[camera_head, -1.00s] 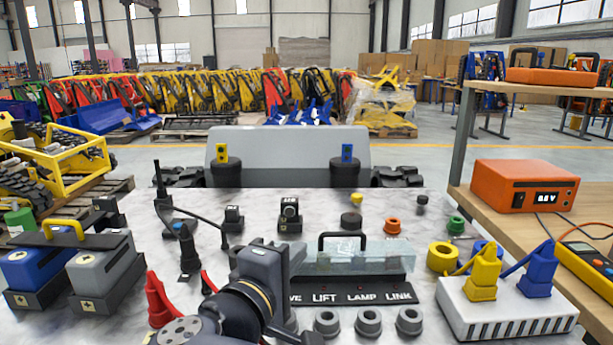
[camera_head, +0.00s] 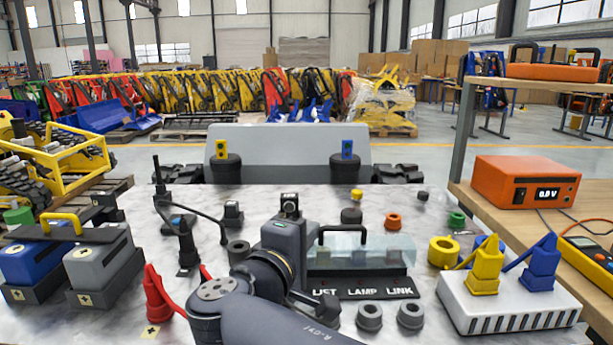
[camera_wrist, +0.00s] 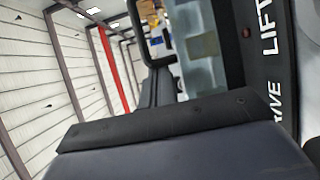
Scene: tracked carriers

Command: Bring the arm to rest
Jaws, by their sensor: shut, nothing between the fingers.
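My arm reaches in from the bottom of the head view and bends back over the table. Its dark grey end with my gripper (camera_head: 286,242) is raised just left of the clear cover, and the fingers are hard to make out there. In the wrist view my gripper (camera_wrist: 165,122) fills the lower part as a dark shape, shut and empty.
A clear cover with a black handle (camera_head: 342,235) stands behind the panel. Grey rings (camera_head: 369,317) sit in front. A red cone (camera_head: 158,291) is left of my arm. Blue and grey blocks (camera_head: 103,262) stand farther left. A white box (camera_head: 510,305) with yellow and blue plugs is right.

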